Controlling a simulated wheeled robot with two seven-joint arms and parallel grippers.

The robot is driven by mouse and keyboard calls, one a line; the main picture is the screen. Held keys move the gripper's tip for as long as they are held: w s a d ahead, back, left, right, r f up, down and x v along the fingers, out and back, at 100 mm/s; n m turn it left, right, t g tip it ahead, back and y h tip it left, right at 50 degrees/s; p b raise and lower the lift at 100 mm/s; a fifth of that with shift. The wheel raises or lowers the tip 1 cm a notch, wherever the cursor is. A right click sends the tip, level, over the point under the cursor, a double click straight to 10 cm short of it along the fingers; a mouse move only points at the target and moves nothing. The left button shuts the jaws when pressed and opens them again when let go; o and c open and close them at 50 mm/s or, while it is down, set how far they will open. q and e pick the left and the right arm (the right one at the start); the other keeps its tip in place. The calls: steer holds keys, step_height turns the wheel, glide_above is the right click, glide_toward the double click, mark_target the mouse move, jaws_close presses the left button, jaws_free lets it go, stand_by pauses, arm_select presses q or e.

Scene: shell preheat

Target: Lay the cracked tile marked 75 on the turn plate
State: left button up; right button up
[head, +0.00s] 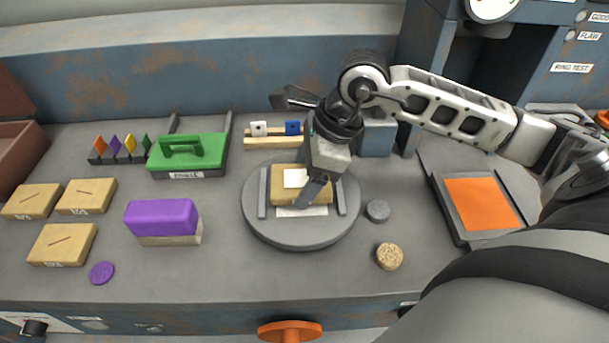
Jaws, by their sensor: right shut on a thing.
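A tan tile (281,197) with a white patch on top is at the round grey turn plate (258,224), between its two upright rails. My right gripper (313,192) is shut on this tile from above and covers its right part. No number can be read on it, and I cannot tell if the tile rests fully on the plate. A white label (302,211) shows on the plate at its front side. Three more tan tiles with dark crack lines (32,202) (90,193) (62,243) lie at the left; their marks are too small to read. My left gripper is out of view.
A purple block (161,217) and purple disc (102,273) lie left of the plate. A green handled tool (188,152), coloured wedges (115,150) and a small wooden rack (262,143) stand behind. Grey (377,211) and cork (389,256) discs and an orange pad (480,204) are right.

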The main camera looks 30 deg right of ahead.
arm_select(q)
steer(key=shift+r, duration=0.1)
arm_select(e)
steer(key=shift+f, duration=0.45)
